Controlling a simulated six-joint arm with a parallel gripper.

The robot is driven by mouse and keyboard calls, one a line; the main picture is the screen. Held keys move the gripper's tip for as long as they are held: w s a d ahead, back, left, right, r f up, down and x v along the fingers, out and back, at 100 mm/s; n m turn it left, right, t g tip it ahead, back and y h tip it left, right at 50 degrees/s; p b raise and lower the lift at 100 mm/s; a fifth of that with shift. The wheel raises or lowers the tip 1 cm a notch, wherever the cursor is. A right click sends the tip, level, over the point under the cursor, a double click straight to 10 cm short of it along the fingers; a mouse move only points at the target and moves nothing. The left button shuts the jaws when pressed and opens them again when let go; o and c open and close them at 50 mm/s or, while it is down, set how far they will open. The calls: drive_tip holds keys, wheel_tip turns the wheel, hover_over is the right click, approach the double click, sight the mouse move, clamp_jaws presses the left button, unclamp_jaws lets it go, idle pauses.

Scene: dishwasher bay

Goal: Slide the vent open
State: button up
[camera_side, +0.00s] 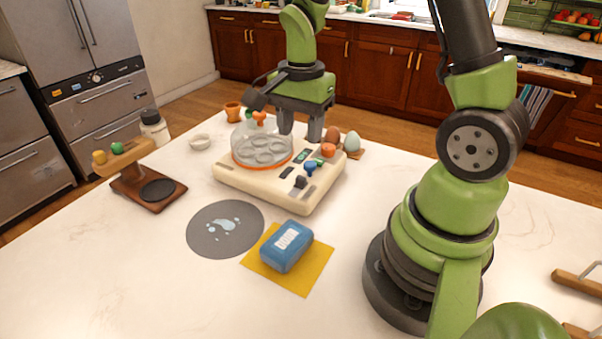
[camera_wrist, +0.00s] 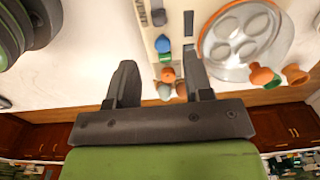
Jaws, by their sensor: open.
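A cream egg cooker (camera_side: 262,190) stands on the white counter under a clear domed lid (camera_side: 262,148) with an orange rim. I cannot tell for sure which part is the vent. The base panel has a blue knob (camera_side: 309,168), an orange knob (camera_side: 327,150) and dark sliders (camera_side: 300,182). My gripper (camera_side: 300,130) is open and empty, pointing down above the cooker's back edge; its fingers (camera_wrist: 158,62) are apart.
Eggs (camera_side: 352,142) stand behind the cooker. A blue box (camera_side: 287,246) lies on a yellow cloth (camera_side: 310,279) in front, beside a grey round mat (camera_side: 205,243). The front-left counter is clear.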

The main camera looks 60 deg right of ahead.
sight(301, 177)
drive_tip(key=shift+d+f, duration=0.1)
drive_tip(key=shift+f, duration=0.7)
wheel_tip(301, 177, down, 9)
